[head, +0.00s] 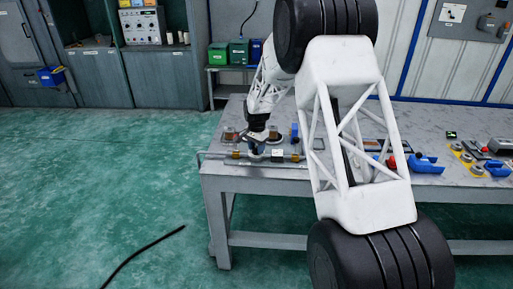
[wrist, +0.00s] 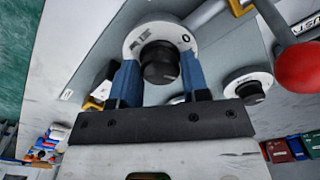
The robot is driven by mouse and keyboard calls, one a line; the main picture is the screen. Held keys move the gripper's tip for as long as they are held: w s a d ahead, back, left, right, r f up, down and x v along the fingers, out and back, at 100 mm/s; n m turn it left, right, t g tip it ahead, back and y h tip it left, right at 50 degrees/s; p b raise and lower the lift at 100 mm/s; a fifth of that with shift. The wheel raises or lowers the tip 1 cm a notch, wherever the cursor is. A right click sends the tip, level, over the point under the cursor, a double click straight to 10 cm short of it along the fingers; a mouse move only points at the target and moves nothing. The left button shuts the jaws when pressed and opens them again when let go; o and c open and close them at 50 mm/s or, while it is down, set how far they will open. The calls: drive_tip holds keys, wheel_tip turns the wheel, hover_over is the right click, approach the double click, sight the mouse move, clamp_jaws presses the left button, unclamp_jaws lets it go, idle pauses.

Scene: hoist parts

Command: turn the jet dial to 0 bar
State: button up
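A dial with a black knob (wrist: 160,62) on a white ring (wrist: 134,46) is in the wrist view, on a grey panel. The ring bears a 0 at its upper right and dark marks at its upper left. I cannot read its name, so I cannot tell if it is the jet dial. My gripper (wrist: 157,64) has its two blue fingers on either side of this knob. I cannot tell whether they press on it. In the head view my gripper (head: 257,148) is low over the left end of the bench, where the dial is too small to read.
A second dial (wrist: 249,86) and a red ball knob (wrist: 302,66) are to the right in the wrist view. The grey bench (head: 265,183) holds blue parts (head: 426,164) and yellow plates (head: 466,157) at the right. My arm hides its middle.

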drive_tip(key=c, duration=0.5)
drive_tip(key=shift+n, duration=0.5)
drive_tip(key=n, duration=0.5)
drive_tip(key=shift+n, duration=0.3)
drive_tip(key=n, duration=0.5)
drive_tip(key=shift+n, duration=0.3)
drive_tip(key=o, duration=0.9)
drive_tip(key=shift+o, duration=0.2)
